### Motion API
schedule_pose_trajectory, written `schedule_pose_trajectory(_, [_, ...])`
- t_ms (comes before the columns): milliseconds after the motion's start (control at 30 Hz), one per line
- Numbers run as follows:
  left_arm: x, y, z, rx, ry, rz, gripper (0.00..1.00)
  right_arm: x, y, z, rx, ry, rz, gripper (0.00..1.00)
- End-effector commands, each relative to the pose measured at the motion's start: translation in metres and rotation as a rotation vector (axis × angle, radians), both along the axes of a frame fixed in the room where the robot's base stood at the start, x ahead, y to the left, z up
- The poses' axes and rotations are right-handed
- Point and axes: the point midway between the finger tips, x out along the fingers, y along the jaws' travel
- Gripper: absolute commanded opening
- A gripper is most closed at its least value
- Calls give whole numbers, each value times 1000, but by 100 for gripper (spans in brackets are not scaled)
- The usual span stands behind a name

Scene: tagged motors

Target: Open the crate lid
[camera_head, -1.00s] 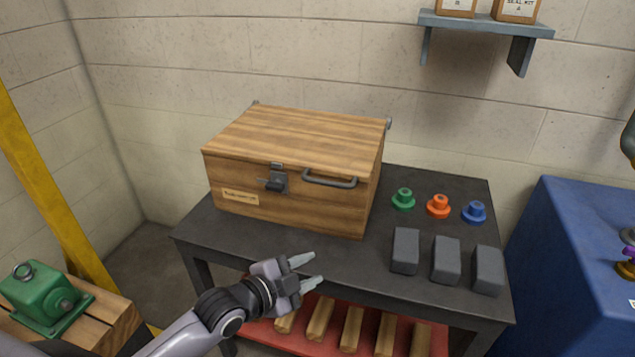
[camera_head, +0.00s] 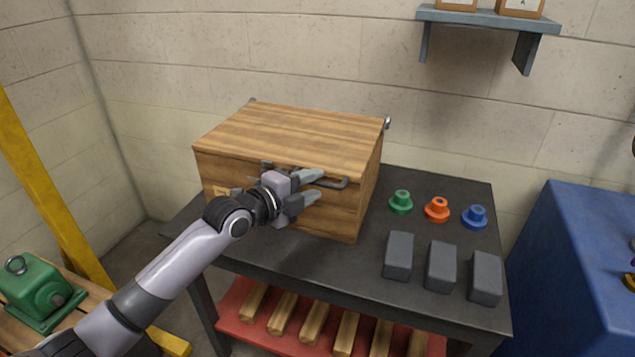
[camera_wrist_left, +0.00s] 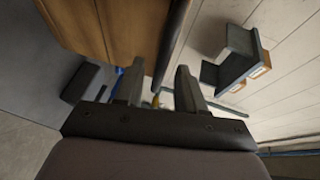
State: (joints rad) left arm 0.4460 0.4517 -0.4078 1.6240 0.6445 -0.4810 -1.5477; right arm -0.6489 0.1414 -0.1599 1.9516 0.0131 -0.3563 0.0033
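The wooden crate (camera_head: 350,210) stands on the dark table with its lid (camera_head: 290,130) closed. A grey bar handle (camera_head: 335,183) is on the crate's front near the lid edge; it also shows as a dark bar in the left wrist view (camera_wrist_left: 173,42). My left gripper (camera_head: 319,186) is at the handle, its fingers apart. In the left wrist view the bar lies between the two fingertips in the picture; I cannot tell whether they touch it. My gripper and wrist hide most of the front latch and part of the label. My right gripper is out of view.
Green (camera_head: 401,201), orange (camera_head: 437,209) and blue (camera_head: 474,216) flanged pieces and three grey blocks (camera_head: 441,266) stand on the table (camera_head: 350,287) right of the crate. A wall shelf (camera_head: 490,19) is above. A blue cabinet (camera_head: 580,270) is at right, a green motor (camera_head: 42,292) at left.

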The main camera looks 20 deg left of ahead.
Motion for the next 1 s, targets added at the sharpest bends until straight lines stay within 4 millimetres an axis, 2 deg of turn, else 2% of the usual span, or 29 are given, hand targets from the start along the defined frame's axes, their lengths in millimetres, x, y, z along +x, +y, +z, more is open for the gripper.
schedule_pose_trajectory(200, [17,-8,-4,-1,0,1,39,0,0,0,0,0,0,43])
schedule_pose_trajectory(600, [21,-10,-5,0,0,0,39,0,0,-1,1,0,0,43])
schedule_pose_trajectory(633, [21,-10,-5,0,0,0,33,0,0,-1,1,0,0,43])
schedule_pose_trajectory(733, [21,-10,-5,-1,0,0,0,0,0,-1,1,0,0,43])
schedule_pose_trajectory(1000, [21,-10,-3,2,5,0,0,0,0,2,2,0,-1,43])
